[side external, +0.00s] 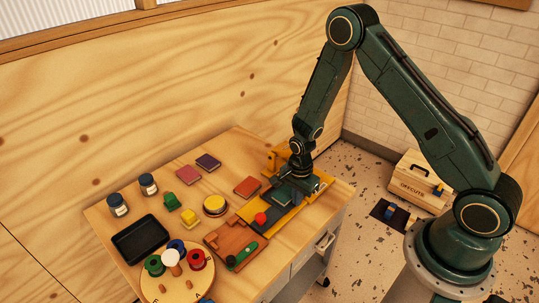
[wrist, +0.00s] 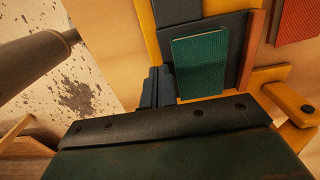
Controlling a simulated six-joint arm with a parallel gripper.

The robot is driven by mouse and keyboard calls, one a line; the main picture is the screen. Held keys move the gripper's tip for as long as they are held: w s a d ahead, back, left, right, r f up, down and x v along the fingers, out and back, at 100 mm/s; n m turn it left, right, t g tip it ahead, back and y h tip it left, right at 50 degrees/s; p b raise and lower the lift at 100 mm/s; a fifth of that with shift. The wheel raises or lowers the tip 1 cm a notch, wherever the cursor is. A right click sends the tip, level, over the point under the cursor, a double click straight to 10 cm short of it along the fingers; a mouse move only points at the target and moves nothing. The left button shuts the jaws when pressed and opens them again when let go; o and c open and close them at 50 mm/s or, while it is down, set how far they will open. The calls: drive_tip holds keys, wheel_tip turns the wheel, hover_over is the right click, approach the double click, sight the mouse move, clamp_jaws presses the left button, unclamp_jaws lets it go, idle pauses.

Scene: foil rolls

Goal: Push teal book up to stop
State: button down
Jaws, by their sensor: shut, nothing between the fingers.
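The teal book (wrist: 199,65) lies on a dark grey plate with yellow edging (wrist: 155,40) in the wrist view. My gripper (wrist: 160,80) is shut and empty, its dark fingers low at the left of the book's near end. Whether they touch the book I cannot tell. A dark block (wrist: 180,10) lies beyond the book's far end. Which part is the stop is not clear.
A red-brown book (side external: 247,187) lies beside the board. Coloured blocks, jars (side external: 118,205), a black tray (side external: 140,239) and a round board of spools (side external: 178,275) fill the left of the table. A red knob (side external: 261,218) stands near the board's front end.

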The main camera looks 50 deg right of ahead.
sight(288, 196)
drive_tip(key=shift+w, duration=1.7)
idle(0.6)
drive_tip(key=shift+s, duration=0.25)
drive_tip(key=shift+s, duration=0.3)
drive_tip(key=shift+r, duration=0.1)
idle(0.3)
drive_tip(key=shift+r, duration=3.9)
